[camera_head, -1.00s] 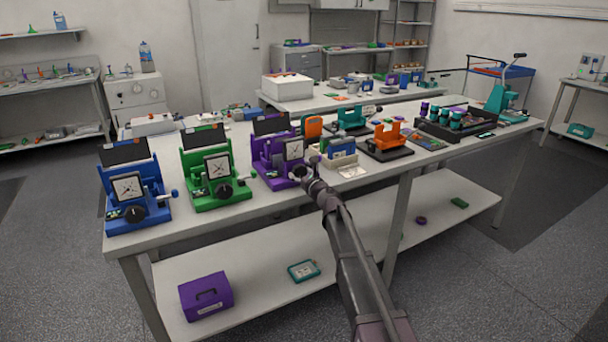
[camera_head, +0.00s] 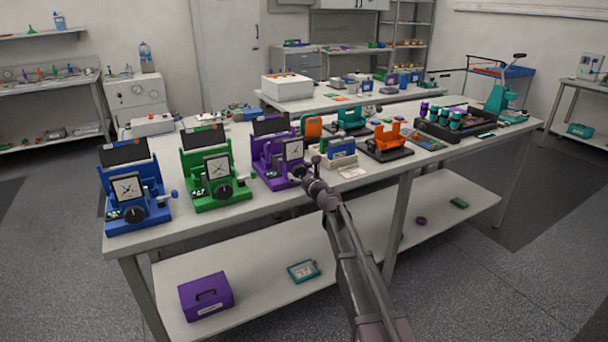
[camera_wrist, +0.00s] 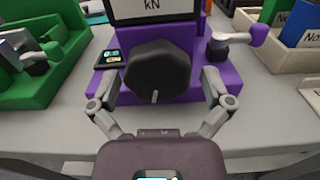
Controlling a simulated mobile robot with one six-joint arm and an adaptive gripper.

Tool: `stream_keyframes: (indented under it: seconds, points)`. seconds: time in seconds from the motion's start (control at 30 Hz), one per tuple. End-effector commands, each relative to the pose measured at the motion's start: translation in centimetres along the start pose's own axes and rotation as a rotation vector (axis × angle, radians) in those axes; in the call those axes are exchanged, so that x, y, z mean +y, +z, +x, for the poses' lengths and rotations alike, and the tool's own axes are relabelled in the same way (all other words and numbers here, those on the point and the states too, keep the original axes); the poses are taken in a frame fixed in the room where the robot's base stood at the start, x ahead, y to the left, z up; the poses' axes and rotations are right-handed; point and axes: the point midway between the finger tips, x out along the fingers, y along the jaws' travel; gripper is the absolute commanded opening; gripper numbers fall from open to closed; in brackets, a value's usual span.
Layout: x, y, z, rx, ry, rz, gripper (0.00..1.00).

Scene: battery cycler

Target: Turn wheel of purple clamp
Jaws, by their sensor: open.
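The purple clamp (camera_head: 270,163) stands on the bench, third in a row after a blue and a green one. It carries a square dial gauge (camera_head: 293,149) and a dark wheel low on its front. In the wrist view the black faceted wheel (camera_wrist: 157,68) faces me, with a small light mark at its lower edge. My gripper (camera_wrist: 158,88) is open, one finger on each side of the wheel, with visible gaps to it. In the head view my gripper (camera_head: 304,176) is at the clamp's front, partly covering it. The purple clamp's side lever (camera_wrist: 232,40) is right of the wheel.
The green clamp (camera_head: 212,170) is close on the left, and the blue clamp (camera_head: 130,190) is beyond it. The bench's front edge (camera_head: 240,208) runs under my gripper.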

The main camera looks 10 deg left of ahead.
Motion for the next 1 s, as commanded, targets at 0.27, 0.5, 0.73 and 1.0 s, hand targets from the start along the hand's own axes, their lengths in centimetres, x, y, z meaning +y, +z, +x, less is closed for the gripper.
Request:
stream_keyframes:
  seconds: [0.27, 0.5, 0.73, 1.0]
  points:
    - [0.1, 0.0, -0.3, 0.0, 0.001, -0.001, 1.0]
    - [0.1, 0.0, -2.3, 0.0, 0.001, -0.001, 1.0]
    - [0.1, 0.0, -5.8, 0.0, 0.001, -0.001, 1.0]
    - [0.0, 0.0, -9.9, 0.0, 0.0, 0.0, 1.0]
